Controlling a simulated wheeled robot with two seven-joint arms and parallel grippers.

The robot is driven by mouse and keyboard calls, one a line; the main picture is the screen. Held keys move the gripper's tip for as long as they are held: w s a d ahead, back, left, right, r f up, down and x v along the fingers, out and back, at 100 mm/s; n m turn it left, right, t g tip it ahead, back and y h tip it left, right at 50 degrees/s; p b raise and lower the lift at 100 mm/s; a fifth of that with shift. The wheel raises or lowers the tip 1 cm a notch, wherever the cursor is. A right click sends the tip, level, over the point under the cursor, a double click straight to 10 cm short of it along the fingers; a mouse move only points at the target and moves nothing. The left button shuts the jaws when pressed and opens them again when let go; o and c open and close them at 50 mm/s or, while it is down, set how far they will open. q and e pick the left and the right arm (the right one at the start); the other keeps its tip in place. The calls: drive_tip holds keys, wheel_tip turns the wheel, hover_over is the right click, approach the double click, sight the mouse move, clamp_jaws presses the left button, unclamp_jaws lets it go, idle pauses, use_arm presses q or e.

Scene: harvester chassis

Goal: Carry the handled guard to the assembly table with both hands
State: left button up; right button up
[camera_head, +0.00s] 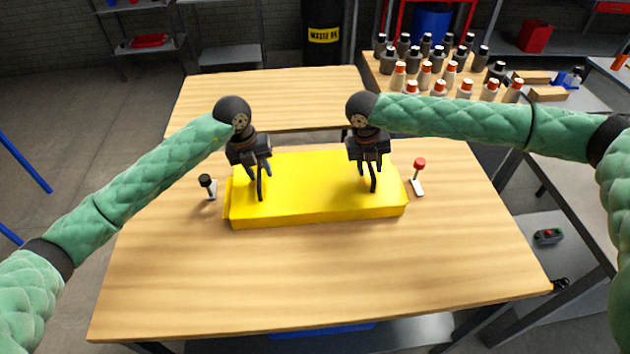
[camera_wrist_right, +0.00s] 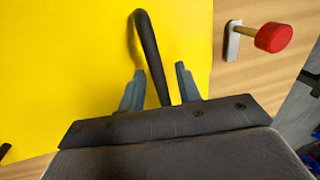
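The handled guard (camera_head: 315,190) is a long yellow panel lying flat on the near wooden table (camera_head: 320,270). It has a black handle near each end. My left gripper (camera_head: 258,172) is over the left handle, its fingers looking spread around it. My right gripper (camera_head: 370,172) is over the right handle (camera_wrist_right: 149,55). In the right wrist view, that handle stands between the two grey fingers, with gaps on both sides. A second wooden table (camera_head: 270,95) stands behind; I cannot tell which one is the assembly table.
A black-knobbed clamp (camera_head: 208,186) stands left of the guard, and a red-knobbed clamp (camera_head: 418,176) stands right of it. Several bottles (camera_head: 440,75) crowd a table at the back right. A grey bench (camera_head: 580,190) is at the right. The near table's front is clear.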

use_arm(q)
drive_tip(key=shift+s, duration=0.15)
use_arm(e)
drive_tip(key=shift+s, duration=0.15)
use_arm(q)
drive_tip(key=shift+f, duration=0.1)
clamp_jaws()
use_arm(e)
drive_tip(key=shift+f, duration=0.1)
clamp_jaws()
idle(0.8)
use_arm(q)
drive_tip(key=shift+r, duration=0.2)
use_arm(e)
drive_tip(key=shift+r, duration=0.2)
